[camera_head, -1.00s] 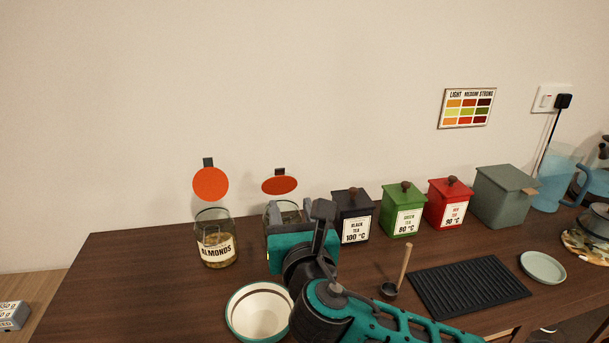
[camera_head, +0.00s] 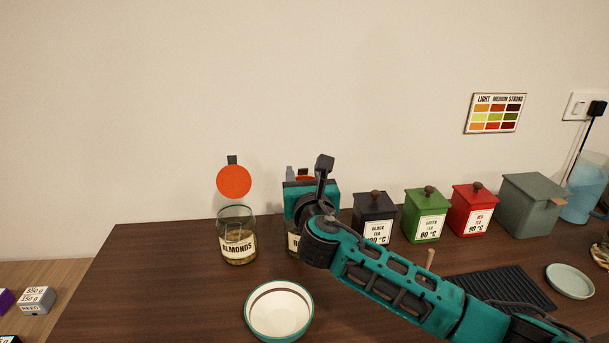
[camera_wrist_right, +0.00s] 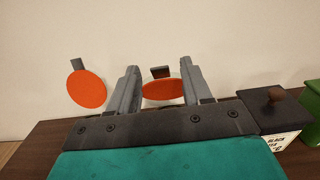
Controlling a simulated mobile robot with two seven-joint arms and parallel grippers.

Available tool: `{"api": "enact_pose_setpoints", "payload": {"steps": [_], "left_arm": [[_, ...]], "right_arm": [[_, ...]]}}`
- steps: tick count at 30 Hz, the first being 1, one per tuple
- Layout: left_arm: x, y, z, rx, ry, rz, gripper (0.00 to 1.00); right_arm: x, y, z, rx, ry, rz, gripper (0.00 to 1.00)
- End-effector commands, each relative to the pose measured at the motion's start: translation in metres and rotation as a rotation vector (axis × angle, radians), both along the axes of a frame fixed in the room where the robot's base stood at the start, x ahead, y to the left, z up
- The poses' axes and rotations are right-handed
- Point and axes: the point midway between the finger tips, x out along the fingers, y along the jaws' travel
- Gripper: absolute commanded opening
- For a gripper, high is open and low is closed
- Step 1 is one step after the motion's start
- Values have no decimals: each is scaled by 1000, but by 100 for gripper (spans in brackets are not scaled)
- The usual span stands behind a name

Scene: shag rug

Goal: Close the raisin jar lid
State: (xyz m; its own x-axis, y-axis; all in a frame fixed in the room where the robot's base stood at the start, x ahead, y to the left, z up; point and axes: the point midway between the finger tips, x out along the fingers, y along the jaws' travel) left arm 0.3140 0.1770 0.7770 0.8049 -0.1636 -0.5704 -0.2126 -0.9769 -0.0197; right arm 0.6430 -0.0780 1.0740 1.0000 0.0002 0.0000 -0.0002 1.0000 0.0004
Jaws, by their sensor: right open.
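The raisin jar (camera_head: 292,243) stands on the wooden counter, mostly hidden behind my right gripper and wrist; only a strip of its glass and label shows. Its orange lid is open above the jar. In the head view it is nearly all hidden behind the gripper; in the right wrist view the lid (camera_wrist_right: 163,90) shows as a tilted disc with a dark tab, framed between the two grey fingers. My right gripper (camera_wrist_right: 160,85) is open and pointed toward the wall, with nothing held. I cannot tell whether a finger touches the lid. My left gripper is out of view.
The almonds jar (camera_head: 238,245), with its orange lid (camera_head: 234,182) standing open, is close on the left. A black tea box (camera_head: 374,215) is close on the right, then green and red boxes. A white bowl (camera_head: 279,310) sits in front. The wall is behind.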

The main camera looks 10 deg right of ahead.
Motion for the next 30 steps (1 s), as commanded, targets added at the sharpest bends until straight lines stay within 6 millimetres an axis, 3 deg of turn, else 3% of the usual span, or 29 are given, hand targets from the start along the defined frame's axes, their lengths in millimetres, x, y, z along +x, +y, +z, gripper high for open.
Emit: {"api": "enact_pose_setpoints", "payload": {"steps": [10,25,30], "left_arm": [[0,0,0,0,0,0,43],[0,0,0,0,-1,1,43],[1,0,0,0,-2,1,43]], "right_arm": [[3,0,0,0,0,0,49],[3,0,0,0,0,0,1],[3,0,0,-1,1,0,0]]}}
